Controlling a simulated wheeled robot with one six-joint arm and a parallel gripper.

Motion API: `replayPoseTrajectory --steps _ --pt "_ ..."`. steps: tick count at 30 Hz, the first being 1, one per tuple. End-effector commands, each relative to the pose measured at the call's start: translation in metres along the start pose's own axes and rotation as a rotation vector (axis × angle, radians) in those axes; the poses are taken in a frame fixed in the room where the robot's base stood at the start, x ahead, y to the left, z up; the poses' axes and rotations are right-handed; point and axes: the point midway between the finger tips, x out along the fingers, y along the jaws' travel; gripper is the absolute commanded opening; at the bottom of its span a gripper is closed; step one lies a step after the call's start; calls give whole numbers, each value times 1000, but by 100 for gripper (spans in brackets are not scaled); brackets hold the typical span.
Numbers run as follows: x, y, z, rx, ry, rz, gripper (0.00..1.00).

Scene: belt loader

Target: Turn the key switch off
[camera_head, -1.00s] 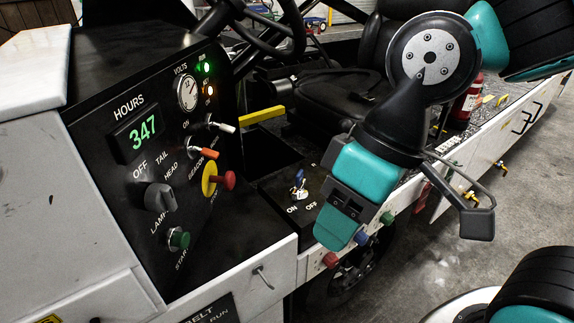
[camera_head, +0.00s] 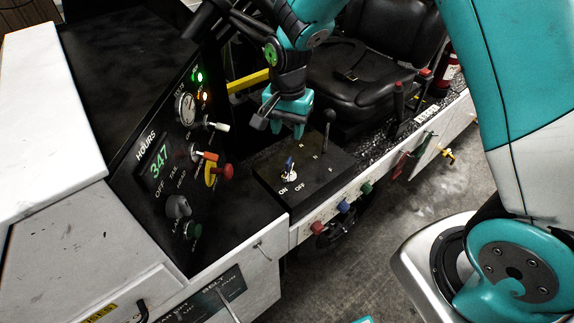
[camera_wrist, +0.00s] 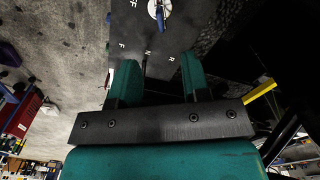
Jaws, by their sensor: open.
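The key switch (camera_head: 289,173) has a silver round base and a blue key standing in it. It sits on a black console panel (camera_head: 320,180), with the words ON and OFF printed in front of it. I cannot tell which word the key points to. My gripper (camera_head: 284,126) is open and empty, above and behind the key switch, fingers pointing down and apart from it. In the wrist view the key switch (camera_wrist: 160,10) shows at the top edge, beyond my two teal fingers (camera_wrist: 159,76) and roughly centred between them.
A black shift lever (camera_head: 328,128) stands on the panel right of my gripper. The dash (camera_head: 160,185) with knobs and toggles rises to the left. Red, blue and green knobs (camera_head: 344,207) line the white front edge. A black seat (camera_head: 375,70) is behind.

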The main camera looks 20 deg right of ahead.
Motion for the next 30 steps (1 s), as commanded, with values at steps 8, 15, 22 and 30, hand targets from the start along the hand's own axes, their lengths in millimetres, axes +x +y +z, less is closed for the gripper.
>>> replayPoseTrajectory --steps 8,15,22,30 --pt "63 2 2 -3 -5 6 43" --pt "112 1 1 -4 -4 4 43" --pt "140 0 1 -4 -2 1 43" --pt "147 0 1 -4 -1 0 43"
